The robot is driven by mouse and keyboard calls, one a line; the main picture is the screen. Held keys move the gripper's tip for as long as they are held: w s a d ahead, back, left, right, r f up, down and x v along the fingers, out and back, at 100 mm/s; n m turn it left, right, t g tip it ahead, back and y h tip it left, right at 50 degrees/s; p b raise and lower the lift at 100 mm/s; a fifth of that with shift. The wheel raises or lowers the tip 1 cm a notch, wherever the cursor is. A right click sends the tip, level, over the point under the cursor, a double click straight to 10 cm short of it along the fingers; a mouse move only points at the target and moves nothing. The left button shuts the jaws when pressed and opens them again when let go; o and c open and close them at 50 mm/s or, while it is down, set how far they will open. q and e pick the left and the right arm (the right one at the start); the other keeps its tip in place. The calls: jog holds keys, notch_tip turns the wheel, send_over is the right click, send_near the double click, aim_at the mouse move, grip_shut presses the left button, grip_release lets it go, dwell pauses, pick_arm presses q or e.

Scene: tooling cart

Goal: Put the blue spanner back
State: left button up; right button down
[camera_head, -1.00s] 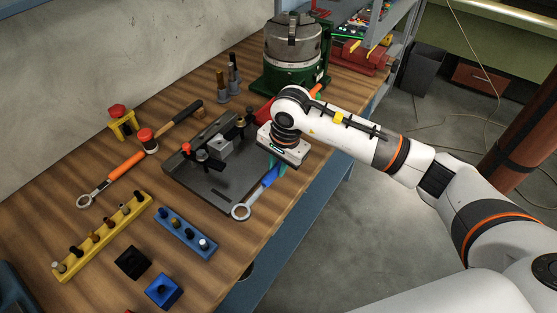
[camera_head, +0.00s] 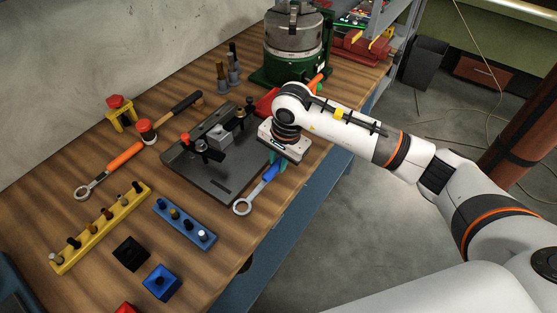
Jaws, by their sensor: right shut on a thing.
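The blue spanner (camera_head: 268,174) has a blue handle and a silver ring end (camera_head: 242,207). It lies at a slant near the front edge of the wooden bench, at the right corner of the dark fixture plate. My right gripper (camera_head: 278,162) points down over the handle and is shut on it. Its teal fingers are partly hidden by the white gripper body. I cannot tell whether the spanner touches the bench or is slightly above it. My left gripper is not in view.
The dark fixture plate (camera_head: 222,184) with clamps sits just left of the spanner. An orange spanner (camera_head: 124,156), a hammer (camera_head: 178,109), a yellow rack (camera_head: 97,231) and a blue rack (camera_head: 184,223) lie further left. A green-based chuck (camera_head: 292,66) stands behind. Bare wood shows at the front (camera_head: 221,257).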

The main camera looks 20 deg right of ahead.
jog(key=shift+b, duration=0.4)
dwell(0.9)
jog(key=shift+f+b, duration=1.1)
jog(key=shift+b, duration=0.25)
dwell(0.3)
jog(key=c, duration=1.2)
grip_release()
jog(key=shift+r, duration=0.1)
